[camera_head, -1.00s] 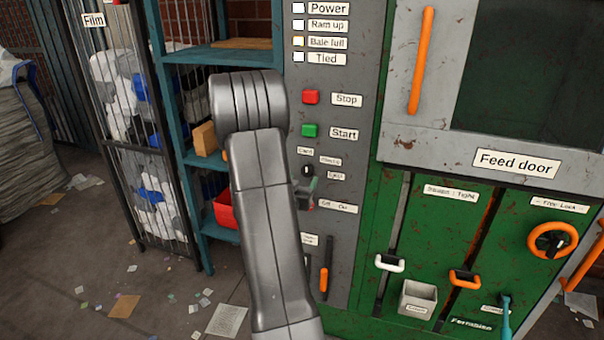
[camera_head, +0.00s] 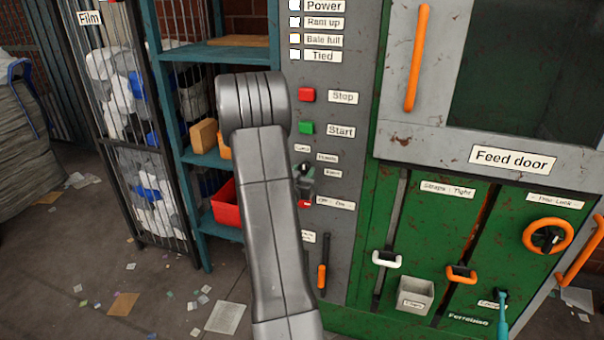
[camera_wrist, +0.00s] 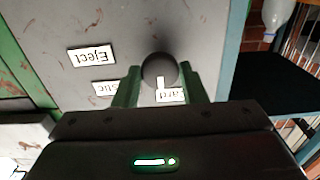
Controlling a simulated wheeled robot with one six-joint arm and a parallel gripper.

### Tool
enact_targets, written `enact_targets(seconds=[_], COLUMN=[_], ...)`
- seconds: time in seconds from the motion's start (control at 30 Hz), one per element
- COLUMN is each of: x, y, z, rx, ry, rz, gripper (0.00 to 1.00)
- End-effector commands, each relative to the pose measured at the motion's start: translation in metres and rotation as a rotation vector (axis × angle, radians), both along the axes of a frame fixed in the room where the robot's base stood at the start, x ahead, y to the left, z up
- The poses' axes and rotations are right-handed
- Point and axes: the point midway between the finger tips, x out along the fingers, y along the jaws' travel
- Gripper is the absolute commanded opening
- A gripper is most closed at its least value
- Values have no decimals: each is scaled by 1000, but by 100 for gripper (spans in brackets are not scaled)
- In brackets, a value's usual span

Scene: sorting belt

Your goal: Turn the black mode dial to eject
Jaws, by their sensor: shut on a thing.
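The black mode dial (camera_wrist: 159,68) is a round knob on the grey control panel, with a white pointer mark. In the wrist view, which is upside down, the mark points down at the partly covered Card label (camera_wrist: 172,95). The Plastic label (camera_wrist: 104,88) is partly hidden beside a finger, and the Eject label (camera_wrist: 91,56) is clear. My gripper (camera_wrist: 159,78) has one green finger on each side of the dial and is shut on it. In the head view my gripper (camera_head: 304,174) covers the dial.
A red Stop button (camera_head: 306,95) and green Start button (camera_head: 306,128) sit above the dial. A red switch (camera_head: 305,204) is just below, and an orange-handled lever (camera_head: 322,275) is lower. A teal shelf (camera_head: 205,160) stands close at left.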

Motion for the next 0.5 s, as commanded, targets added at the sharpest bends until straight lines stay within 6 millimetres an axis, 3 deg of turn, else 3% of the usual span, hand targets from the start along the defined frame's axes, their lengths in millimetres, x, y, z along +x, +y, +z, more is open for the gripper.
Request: enact_targets(seconds=[0.27,0.5], x=[0,0], y=[0,0], z=[-4,-6], rx=[77,247], ry=[-27,-85], rz=[0,1], gripper=[15,15])
